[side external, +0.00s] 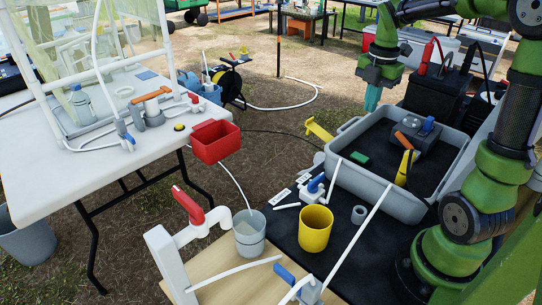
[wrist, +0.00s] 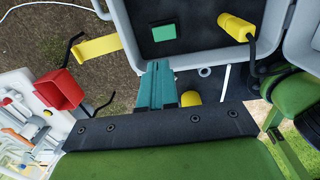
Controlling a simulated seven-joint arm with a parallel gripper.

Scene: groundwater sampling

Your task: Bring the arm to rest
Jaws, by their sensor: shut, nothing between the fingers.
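My gripper (side external: 372,98) hangs at the upper right in the side view, pointing down, with its teal fingers together. It is above the far left edge of the grey tray and apart from it. In the wrist view the teal fingers (wrist: 157,88) lie side by side with nothing held. My green arm rises at the right of the side view and bends over to the gripper.
The grey tray (side external: 365,198) holds a green block (side external: 359,157) and a yellow-handled tool (side external: 405,168). A red bin (side external: 215,142) hangs at the white table (side external: 50,175). Air around the gripper is clear.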

